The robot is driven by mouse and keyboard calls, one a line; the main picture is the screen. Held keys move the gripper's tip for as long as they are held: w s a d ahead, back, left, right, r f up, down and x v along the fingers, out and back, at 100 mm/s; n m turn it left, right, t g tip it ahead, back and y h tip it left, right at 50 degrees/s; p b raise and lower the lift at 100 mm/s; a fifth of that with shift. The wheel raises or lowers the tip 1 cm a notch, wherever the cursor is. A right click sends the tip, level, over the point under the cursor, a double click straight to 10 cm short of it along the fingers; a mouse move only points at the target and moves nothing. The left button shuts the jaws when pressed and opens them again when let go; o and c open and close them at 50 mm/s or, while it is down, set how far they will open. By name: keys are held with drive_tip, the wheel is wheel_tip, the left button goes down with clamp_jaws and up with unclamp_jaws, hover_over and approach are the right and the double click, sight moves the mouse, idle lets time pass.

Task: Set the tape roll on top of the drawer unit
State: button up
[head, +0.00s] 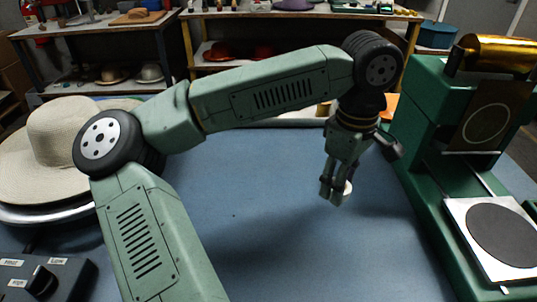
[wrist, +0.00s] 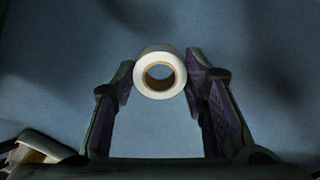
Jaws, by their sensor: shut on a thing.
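The tape roll is a small white ring with a brown core. In the wrist view the tape roll (wrist: 160,91) sits between the fingertips of my gripper (wrist: 159,76), its open hole facing the camera. My gripper is shut on the roll. A shadow lies on the table below; the exact height is hard to tell. I cannot make out a drawer unit in either view.
The green hat press (head: 415,120) stands at the right, with a round dark plate (head: 503,235). Straw hats (head: 60,145) are stacked at the left. A control box (head: 45,278) is at the front left. The middle of the blue table (head: 260,200) is clear.

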drive_tip(key=p, duration=0.4)
hover_over(278, 175)
drive_tip(key=shift+s+d+f, duration=0.3)
drive_tip(key=shift+s+f, duration=0.1)
drive_tip(key=shift+f, duration=0.2)
drive_tip(key=shift+w+a+p, duration=0.35)
drive_tip(key=shift+w+a, duration=0.05)
wheel_tip(278, 175, down, 3)
drive_tip(key=shift+s+r+p, duration=0.1)
drive_tip(key=shift+p, duration=0.45)
drive_tip(key=shift+d+f, duration=0.1)
drive_tip(key=shift+f, duration=0.35)
drive_tip(key=shift+f, duration=0.15)
drive_tip(key=shift+f+b, duration=0.1)
drive_tip(key=shift+b, duration=0.2)
drive_tip(key=o, duration=0.9)
drive_tip(key=shift+o, duration=0.2)
